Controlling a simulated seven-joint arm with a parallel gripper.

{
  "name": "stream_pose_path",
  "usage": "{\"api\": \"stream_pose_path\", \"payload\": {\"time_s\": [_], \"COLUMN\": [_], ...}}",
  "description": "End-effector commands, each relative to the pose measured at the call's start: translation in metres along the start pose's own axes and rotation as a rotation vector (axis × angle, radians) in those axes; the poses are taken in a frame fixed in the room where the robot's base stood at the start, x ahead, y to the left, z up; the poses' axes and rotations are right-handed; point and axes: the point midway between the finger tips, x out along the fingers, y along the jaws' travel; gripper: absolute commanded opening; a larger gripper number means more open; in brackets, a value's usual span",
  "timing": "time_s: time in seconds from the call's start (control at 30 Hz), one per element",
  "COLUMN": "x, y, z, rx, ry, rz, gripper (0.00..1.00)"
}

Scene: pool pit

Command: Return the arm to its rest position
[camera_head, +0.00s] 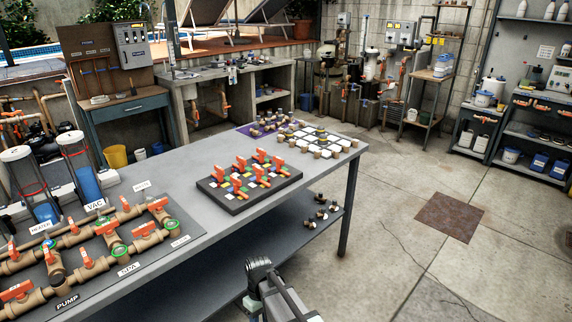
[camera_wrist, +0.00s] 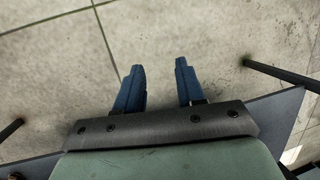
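My gripper shows in the wrist view (camera_wrist: 159,88), with two blue fingers apart and nothing between them. Bare concrete floor lies below the fingers. In the head view my arm (camera_head: 272,290) is at the bottom centre, in front of the long grey table (camera_head: 185,175); its fingertips are not clearly visible there. The gripper is clear of the objects on the tabletop.
On the table are a pipe board with orange-handled valves (camera_head: 130,250), a dark tray of orange-handled pieces (camera_head: 240,205) and a white-and-brown grid board (camera_head: 312,142). Small dark fittings (camera_head: 320,208) lie on the lower shelf. Open floor (camera_head: 400,265) extends to the right.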

Motion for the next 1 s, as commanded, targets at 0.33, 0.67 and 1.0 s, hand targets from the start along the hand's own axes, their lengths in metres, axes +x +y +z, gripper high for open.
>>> {"api": "stream_pose_path", "payload": {"time_s": [0.33,0.67,1.0], "x": [0.100,0.181,0.251], "y": [0.046,0.061,0.051], "z": [0.083,0.167,0.257], "rx": [0.224,0.424,0.618], "ry": [-0.070,-0.137,-0.208], "rz": [-0.032,-0.062,-0.097], "gripper": [0.38,0.38,0.38]}}
